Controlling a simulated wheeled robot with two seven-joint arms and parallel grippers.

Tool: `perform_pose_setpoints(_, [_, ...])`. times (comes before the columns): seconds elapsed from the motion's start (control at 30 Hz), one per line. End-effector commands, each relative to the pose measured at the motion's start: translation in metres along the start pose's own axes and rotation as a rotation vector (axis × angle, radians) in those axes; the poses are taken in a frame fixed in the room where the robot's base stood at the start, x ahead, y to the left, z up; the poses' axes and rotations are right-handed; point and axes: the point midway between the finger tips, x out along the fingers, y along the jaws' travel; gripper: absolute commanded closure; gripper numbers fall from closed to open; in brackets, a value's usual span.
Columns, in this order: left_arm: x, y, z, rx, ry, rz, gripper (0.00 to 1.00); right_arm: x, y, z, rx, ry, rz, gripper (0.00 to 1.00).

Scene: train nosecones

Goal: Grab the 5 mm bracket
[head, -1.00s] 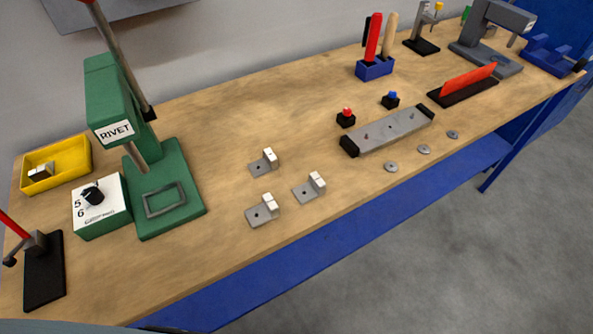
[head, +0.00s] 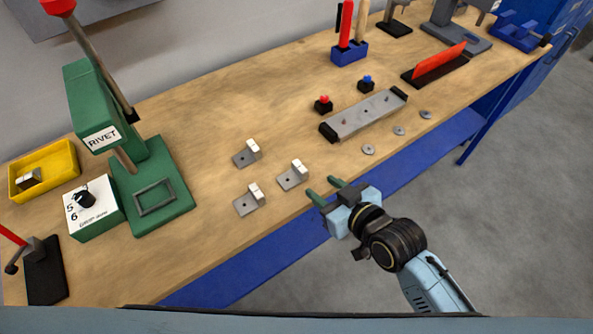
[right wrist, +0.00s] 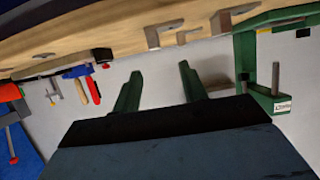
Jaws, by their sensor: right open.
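Three small grey L-shaped brackets with white upright tabs lie on the wooden bench: a back one (head: 245,154), a right one (head: 292,175) and a front one (head: 248,200). I cannot read which one is 5 mm. My right gripper (head: 324,190) is open and empty at the bench's front edge, just right of the right bracket. In the right wrist view its two green fingers (right wrist: 158,88) are apart with nothing between them, and brackets (right wrist: 165,33) show upside down beyond. My left gripper is not in view.
The green rivet press (head: 150,190) and a selector box (head: 93,208) marked 5 and 6 stand left of the brackets. A yellow bin (head: 45,170) is at far left. A grey bar fixture (head: 365,115) with washers (head: 398,131) lies to the right. Bench between is clear.

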Motion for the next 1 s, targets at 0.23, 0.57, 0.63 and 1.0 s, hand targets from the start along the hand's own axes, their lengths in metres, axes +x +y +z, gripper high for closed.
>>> perform_pose_setpoints(0.23, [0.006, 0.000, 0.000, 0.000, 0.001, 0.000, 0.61, 0.049, 0.001, 0.000, 0.001, 0.002, 0.001, 0.57])
perform_pose_setpoints(0.57, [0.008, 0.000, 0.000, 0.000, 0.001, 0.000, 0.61, 0.073, 0.003, 0.001, 0.000, 0.000, 0.001, 0.57])
perform_pose_setpoints(0.63, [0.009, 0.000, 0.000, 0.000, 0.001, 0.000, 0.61, 0.082, 0.005, 0.002, 0.000, 0.000, 0.002, 0.57])
perform_pose_setpoints(1.0, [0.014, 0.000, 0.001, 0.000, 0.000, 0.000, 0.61, 0.117, 0.009, 0.003, 0.000, -0.001, 0.002, 0.57])
